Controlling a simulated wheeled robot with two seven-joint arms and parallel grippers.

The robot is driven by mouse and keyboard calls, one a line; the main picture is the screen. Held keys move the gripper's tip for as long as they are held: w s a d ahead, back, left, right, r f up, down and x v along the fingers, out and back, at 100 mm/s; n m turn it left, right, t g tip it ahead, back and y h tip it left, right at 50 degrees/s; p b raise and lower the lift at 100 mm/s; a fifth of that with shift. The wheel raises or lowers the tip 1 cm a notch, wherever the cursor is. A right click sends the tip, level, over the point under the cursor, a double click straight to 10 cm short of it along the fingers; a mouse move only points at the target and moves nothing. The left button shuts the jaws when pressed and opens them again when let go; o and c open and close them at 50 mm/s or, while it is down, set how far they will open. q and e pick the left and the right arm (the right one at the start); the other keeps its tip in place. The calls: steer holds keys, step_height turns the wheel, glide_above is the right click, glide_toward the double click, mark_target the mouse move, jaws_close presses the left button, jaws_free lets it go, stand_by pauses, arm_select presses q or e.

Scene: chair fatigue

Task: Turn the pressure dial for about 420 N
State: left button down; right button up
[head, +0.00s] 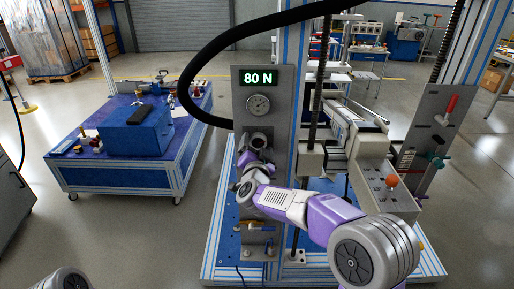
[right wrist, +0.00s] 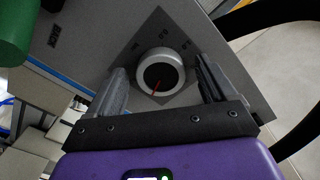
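The pressure dial (right wrist: 161,72) is a round knob with a light silver rim, a dark face and a red pointer line, on a dark diamond-shaped plate in the right wrist view. My right gripper (right wrist: 161,66) is open, with one finger on each side of the dial; visible gaps separate the fingers from the rim. In the head view my right gripper (head: 254,147) is at the grey upright panel (head: 283,110), where it and the arm hide much of the dial area. The display (head: 258,79) above reads 80 N. My left gripper is out of view.
A round gauge (head: 258,104) sits below the display. A thick black hose (head: 190,75) loops left of the panel. A blue bench (head: 100,175) stands at the left. Valves (head: 255,227) show low on the panel. A lever panel (head: 428,140) stands at the right.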

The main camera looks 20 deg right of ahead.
steer(key=shift+s, duration=0.1)
steer(key=p+v, duration=0.1)
steer(key=v, duration=0.6)
steer(key=shift+s, duration=0.2)
steer(key=shift+a, duration=0.1)
stand_by(0.3)
